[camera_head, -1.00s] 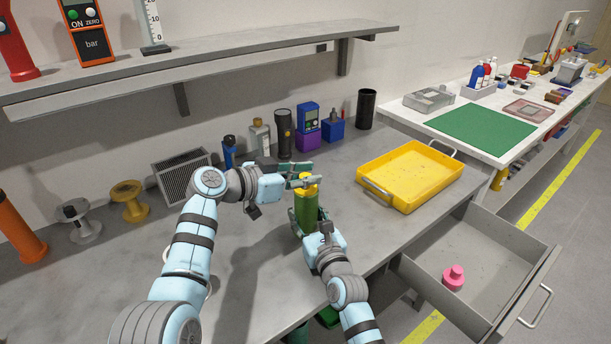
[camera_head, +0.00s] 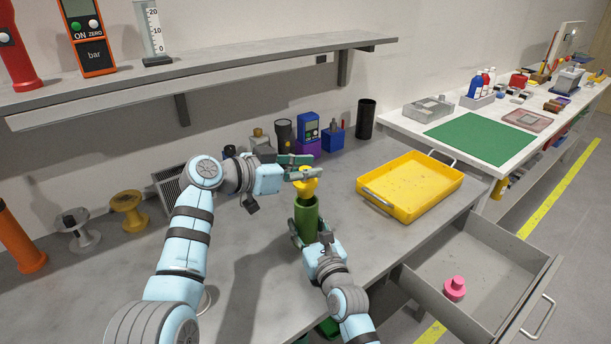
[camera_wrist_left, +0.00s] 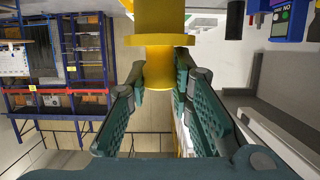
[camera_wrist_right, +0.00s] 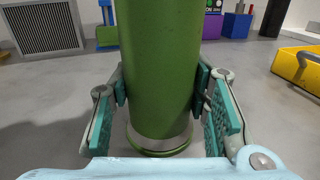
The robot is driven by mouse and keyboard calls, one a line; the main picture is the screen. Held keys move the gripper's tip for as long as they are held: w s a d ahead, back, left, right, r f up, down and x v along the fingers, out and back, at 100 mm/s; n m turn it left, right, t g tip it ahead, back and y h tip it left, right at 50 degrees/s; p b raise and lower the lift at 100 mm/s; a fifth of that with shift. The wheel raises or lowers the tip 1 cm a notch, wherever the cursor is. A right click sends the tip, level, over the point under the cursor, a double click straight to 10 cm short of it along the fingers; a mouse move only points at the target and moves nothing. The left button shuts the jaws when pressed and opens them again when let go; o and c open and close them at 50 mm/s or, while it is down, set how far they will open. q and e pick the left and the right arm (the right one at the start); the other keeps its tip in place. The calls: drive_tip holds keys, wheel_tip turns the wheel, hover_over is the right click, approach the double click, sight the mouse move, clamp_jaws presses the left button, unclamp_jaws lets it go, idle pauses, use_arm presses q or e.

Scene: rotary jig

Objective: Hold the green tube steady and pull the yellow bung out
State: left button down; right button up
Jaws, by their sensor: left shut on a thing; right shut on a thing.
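The green tube (camera_head: 307,222) stands upright in the head view, near the bench middle. My right gripper (camera_head: 303,230) is shut around its side. The right wrist view shows the tube (camera_wrist_right: 160,70) between both fingers, with a ring around its lower end. The yellow bung (camera_head: 305,187) is above the tube's mouth. My left gripper (camera_head: 303,170) is shut on its top. In the left wrist view the bung (camera_wrist_left: 160,18) shows its flange and a length of yellow plug, with no green beside it. I cannot tell whether the plug's end is clear of the rim.
A yellow tray (camera_head: 410,183) lies to the right on the bench. An open drawer (camera_head: 485,270) below holds a pink bung-like piece (camera_head: 454,288). Several bottles and boxes line the wall behind. Two spools (camera_head: 128,210) stand at left. A shelf (camera_head: 200,75) runs above.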

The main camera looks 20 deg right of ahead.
use_arm(q)
drive_tip(key=shift+r, duration=1.55)
use_arm(e)
drive_tip(key=o, duration=1.3)
drive_tip(key=shift+o, duration=0.2)
